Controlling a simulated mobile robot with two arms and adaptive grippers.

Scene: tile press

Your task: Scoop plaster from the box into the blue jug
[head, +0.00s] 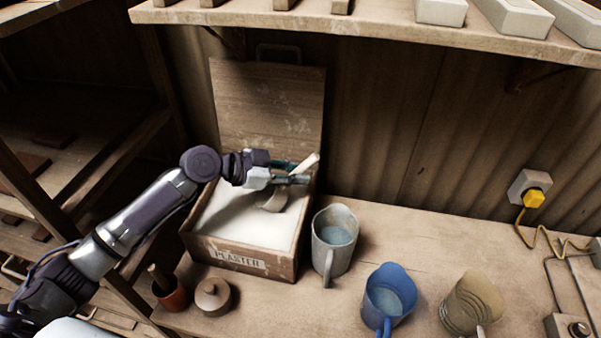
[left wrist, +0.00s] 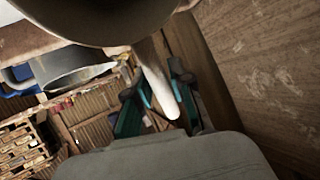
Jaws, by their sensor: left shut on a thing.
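The wooden plaster box (head: 205,245) stands open on the bench, lid up at its back, with white plaster (head: 245,222) inside. My left gripper (head: 296,173) is over the box's right part, shut on the pale handle (head: 309,161) of the scoop. The scoop's bowl (head: 272,201) hangs at or just above the plaster; I cannot tell whether it touches or holds any. In the left wrist view the handle (left wrist: 155,75) is between the teal fingers and the bowl (left wrist: 100,22) fills the top. The blue jug (head: 376,308) stands upright to the right, with liquid inside. My right gripper is not in view.
A grey jug (head: 324,255) stands between the box and the blue jug. A tan jug (head: 470,305) is farther right. A lidded pot (head: 213,297) and a reddish pot (head: 172,296) are before the box. A shelf (head: 370,25) hangs above.

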